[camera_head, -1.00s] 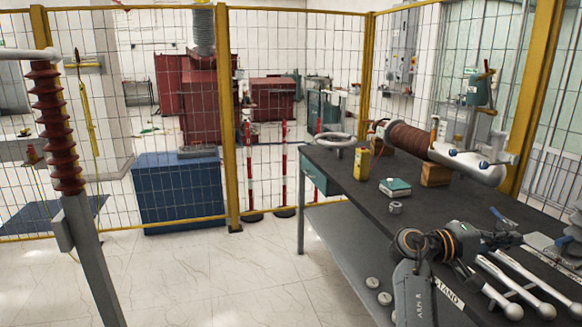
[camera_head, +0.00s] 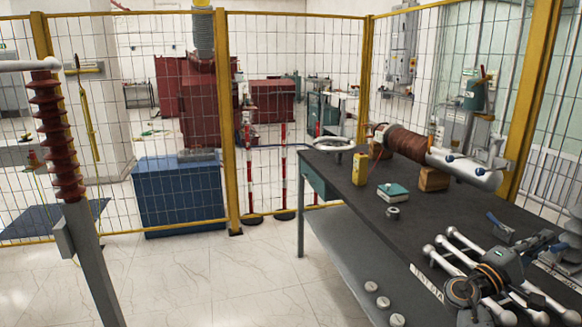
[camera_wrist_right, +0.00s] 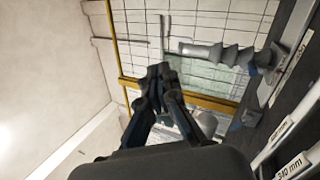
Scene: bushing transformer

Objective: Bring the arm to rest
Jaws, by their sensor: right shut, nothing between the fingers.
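My right arm comes in at the lower right of the head view, low over the dark bench (camera_head: 335,190). My right gripper (camera_head: 540,243) points away to the upper right there, small and partly lost among the tools. In the right wrist view the two dark fingers (camera_wrist_right: 160,72) are together at their tips, with nothing between them. Behind them are a mesh fence with a yellow rail (camera_wrist_right: 205,102) and the bench edge at the right. My left gripper is not in view.
Silver ball-ended tools (camera_head: 465,240) and a blue-handled tool (camera_head: 498,225) lie close to my right arm. Further back stand a brown-wound bushing (camera_head: 410,142), a wooden block (camera_head: 433,180), a teal box (camera_head: 392,191) and a yellow item (camera_head: 360,169). Open floor (camera_head: 230,280) lies left.

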